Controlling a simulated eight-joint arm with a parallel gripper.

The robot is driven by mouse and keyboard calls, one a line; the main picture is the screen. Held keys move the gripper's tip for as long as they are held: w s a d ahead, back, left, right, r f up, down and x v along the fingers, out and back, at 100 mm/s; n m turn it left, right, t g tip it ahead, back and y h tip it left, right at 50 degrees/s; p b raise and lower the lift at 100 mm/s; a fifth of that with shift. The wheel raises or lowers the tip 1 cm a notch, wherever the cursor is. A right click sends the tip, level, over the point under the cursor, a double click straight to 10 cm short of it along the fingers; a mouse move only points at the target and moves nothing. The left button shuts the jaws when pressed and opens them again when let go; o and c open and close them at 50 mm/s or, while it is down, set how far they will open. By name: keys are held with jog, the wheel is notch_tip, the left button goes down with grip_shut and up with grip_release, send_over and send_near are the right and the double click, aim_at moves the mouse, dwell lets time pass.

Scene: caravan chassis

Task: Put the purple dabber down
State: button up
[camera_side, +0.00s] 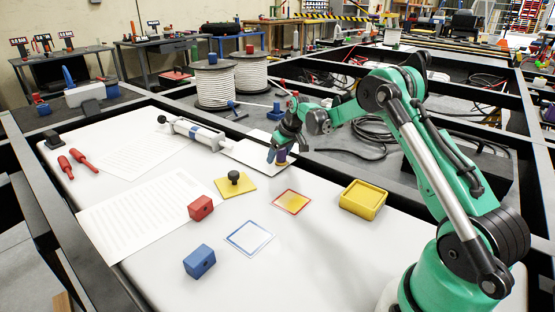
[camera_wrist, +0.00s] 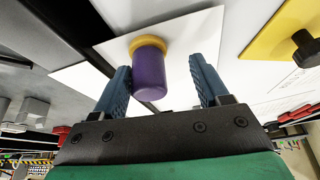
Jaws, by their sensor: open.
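The purple dabber (camera_side: 281,157) is at the right part of a white card (camera_side: 243,152) in the side view. In the wrist view the purple dabber (camera_wrist: 149,76) shows its purple body and a yellow-orange band at its far end, against the white card (camera_wrist: 88,82). My gripper (camera_wrist: 160,64) is open, with a blue finger on each side of the dabber. The dabber sits closer to the left finger, and a gap shows to the right finger. In the side view my gripper (camera_side: 285,149) partly covers the dabber.
A yellow plate with black knob (camera_side: 222,190), red block (camera_side: 201,208), blue block (camera_side: 200,262), yellow box (camera_side: 363,202) and red-edged square (camera_side: 292,202) lie in front. A white tube (camera_side: 195,132) lies left of the card. Black chassis beams (camera_side: 240,126) run behind.

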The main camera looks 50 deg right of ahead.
jog(key=d+v, duration=0.1)
jog(key=v, duration=1)
jog(key=s+a+r+t, duration=0.1)
jog(key=s+a+r, duration=0.15)
jog(key=a, duration=0.45)
jog(key=s+a+r, duration=0.2)
jog(key=s+a, duration=0.2)
jog(key=a, duration=0.4)
jog(key=s+a+f+n+t, duration=0.1)
jog(key=s+a+f, duration=0.2)
jog(key=s+a, duration=0.4)
jog(key=shift+s+a+t+y, duration=0.2)
jog(key=shift+s+t+y, duration=0.1)
jog(key=shift+s, duration=0.2)
jog(key=shift+o, duration=0.4)
jog(key=shift+r, duration=0.1)
